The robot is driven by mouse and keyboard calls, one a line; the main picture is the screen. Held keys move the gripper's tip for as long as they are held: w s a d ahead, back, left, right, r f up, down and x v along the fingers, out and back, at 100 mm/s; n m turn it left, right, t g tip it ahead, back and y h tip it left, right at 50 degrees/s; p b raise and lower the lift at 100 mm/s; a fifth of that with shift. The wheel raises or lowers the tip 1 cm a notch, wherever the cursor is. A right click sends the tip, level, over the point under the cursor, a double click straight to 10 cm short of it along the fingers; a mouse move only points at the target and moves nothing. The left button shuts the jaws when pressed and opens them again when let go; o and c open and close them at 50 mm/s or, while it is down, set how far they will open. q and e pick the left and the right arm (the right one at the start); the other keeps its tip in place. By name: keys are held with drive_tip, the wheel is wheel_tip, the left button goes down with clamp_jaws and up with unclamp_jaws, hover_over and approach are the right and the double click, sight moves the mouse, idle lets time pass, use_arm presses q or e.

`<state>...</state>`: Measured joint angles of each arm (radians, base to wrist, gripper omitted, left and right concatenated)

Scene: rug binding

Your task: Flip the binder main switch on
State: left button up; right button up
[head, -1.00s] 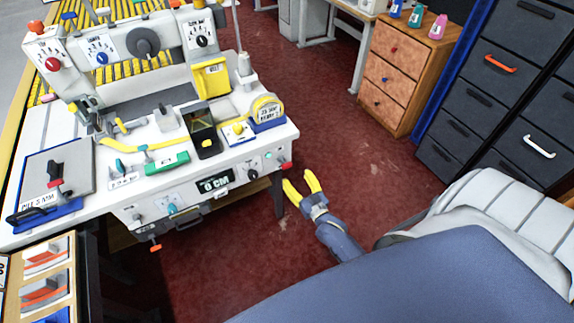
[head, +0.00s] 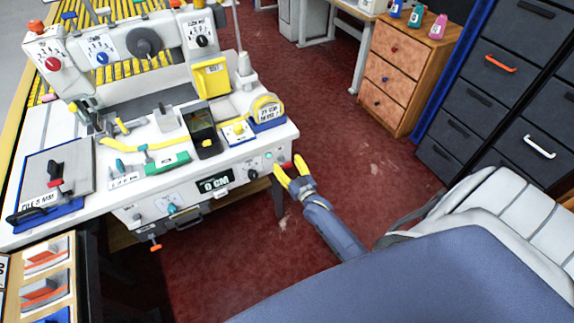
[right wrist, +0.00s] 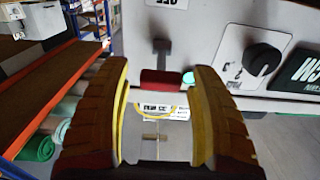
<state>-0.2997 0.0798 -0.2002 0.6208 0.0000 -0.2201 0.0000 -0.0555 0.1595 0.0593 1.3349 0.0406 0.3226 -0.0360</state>
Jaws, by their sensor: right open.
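The main switch shows in the right wrist view as a dark lever with a red tip (right wrist: 160,80) on the pale front panel. A partly cut-off label (right wrist: 166,3) is at the picture's top edge above it. In the head view its red end sits at the right front corner of the binder (head: 150,208). My right gripper (head: 291,166) is open, with its yellow fingertips at that corner. In the right wrist view the red tip lies between the two fingers (right wrist: 160,88), with gaps on both sides. My left gripper is not in view.
A black knob (right wrist: 262,58) and a small green lamp (right wrist: 188,77) are beside the switch. A display (head: 215,183) is farther left on the panel. Open red floor (head: 350,150) lies right of the binder. A wooden drawer cabinet (head: 393,80) stands farther back.

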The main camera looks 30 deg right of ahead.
drive_tip(key=shift+c, duration=0.3)
drive_tip(key=c, duration=1.1)
drive_tip(key=shift+w+r+g, duration=0.15)
drive_tip(key=shift+r+g, duration=0.15)
drive_tip(key=shift+g, duration=0.35)
drive_tip(key=shift+w+r+g, duration=0.15)
drive_tip(key=shift+r+g, duration=0.1)
drive_tip(key=shift+g, duration=0.4)
drive_tip(key=shift+c, duration=0.2)
drive_tip(key=o, duration=1.2)
drive_tip(key=v, duration=1.2)
drive_tip(key=shift+d+r, duration=0.1)
drive_tip(key=shift+r, duration=0.05)
